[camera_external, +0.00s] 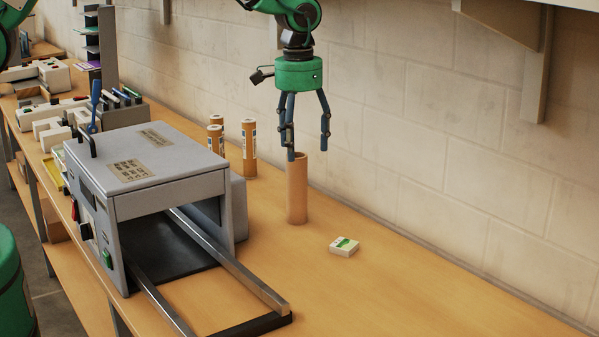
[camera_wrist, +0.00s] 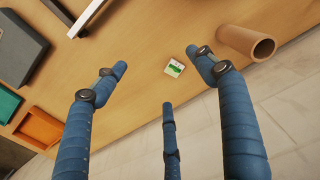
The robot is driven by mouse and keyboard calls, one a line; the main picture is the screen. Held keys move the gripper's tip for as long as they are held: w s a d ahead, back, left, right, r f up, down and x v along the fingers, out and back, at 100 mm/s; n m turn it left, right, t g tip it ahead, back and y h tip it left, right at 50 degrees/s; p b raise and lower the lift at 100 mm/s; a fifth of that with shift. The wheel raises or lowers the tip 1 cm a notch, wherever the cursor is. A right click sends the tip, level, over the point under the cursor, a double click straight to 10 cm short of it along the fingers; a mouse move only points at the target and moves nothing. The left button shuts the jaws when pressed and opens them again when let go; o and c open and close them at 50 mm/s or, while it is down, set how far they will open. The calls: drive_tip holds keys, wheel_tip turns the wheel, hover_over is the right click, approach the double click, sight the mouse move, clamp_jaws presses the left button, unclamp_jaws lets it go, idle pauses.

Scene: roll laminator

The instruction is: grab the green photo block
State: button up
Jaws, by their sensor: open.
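The green photo block is a small white block with a green picture on top. It lies flat on the wooden bench, right of the cardboard tube, in the external view (camera_external: 344,246). In the wrist view the green photo block (camera_wrist: 174,68) shows between the fingers, beyond their tips. My gripper (camera_external: 307,148) is open and empty, with blue fingers pointing down, above the bench and to the left of the block. Its fingers also show spread apart in the wrist view (camera_wrist: 160,78). One fingertip appears close to the tube's top; I cannot tell if they touch.
An upright cardboard tube (camera_external: 297,190) stands beside the block. The grey laminator (camera_external: 150,170) with metal rails (camera_external: 235,262) stands to the left. Several brown tubes (camera_external: 249,148) stand behind it. A wall runs along the back. The bench right of the block is clear.

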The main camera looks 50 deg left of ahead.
drive_tip(key=w+d+f+m+p, duration=0.1)
drive_tip(key=w+d+f, duration=0.1)
drive_tip(key=w+f, duration=0.9)
drive_tip(key=shift+w+d+f+p, duration=0.25)
drive_tip(key=shift+w+f+p, duration=0.1)
drive_tip(key=shift+f, duration=0.6)
drive_tip(key=shift+f, duration=0.1)
hover_over(344, 244)
drive_tip(key=shift+w+f, duration=0.15)
drive_tip(key=shift+f, duration=4.05)
drive_tip(key=shift+f, duration=0.15)
drive_tip(key=shift+f, duration=2.45)
drive_tip(key=c, duration=1.5)
